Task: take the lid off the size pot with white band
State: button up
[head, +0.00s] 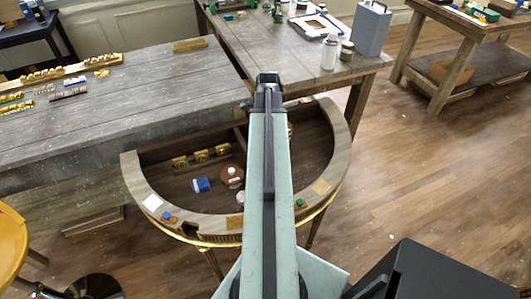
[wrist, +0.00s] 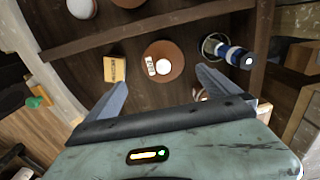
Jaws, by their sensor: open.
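In the wrist view a round brown pot (wrist: 176,54) with a pale knob on top and a small dotted white piece stands between my fingertips' directions, beyond them. Another brown round pot (head: 231,177) with a pale knob stands in the left compartment in the head view. No white band is clearly visible on either, so I cannot tell which is the banded one. My gripper (wrist: 161,84) is open and empty, apart from the pot. In the head view its end (head: 268,80) is above the console's back edge. My arm hides much of the right compartment.
The half-round console (head: 137,178) has a raised rim and a divider (wrist: 150,27). A gold block (wrist: 114,69) and a blue-and-white cylinder (wrist: 229,52) flank the pot. A blue box (head: 201,185) and white ball (head: 241,197) are in the left compartment. A workbench (head: 130,118) stands behind.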

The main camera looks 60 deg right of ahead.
jog(key=f+b, duration=0.4)
jog(key=f, duration=0.1)
jog(key=f+b, duration=0.2)
jog(key=shift+w+d+f, duration=0.1)
jog(key=shift+w+f, duration=0.1)
jog(key=shift+w, duration=0.2)
jog(key=shift+r, duration=0.2)
jog(key=c, duration=1.4)
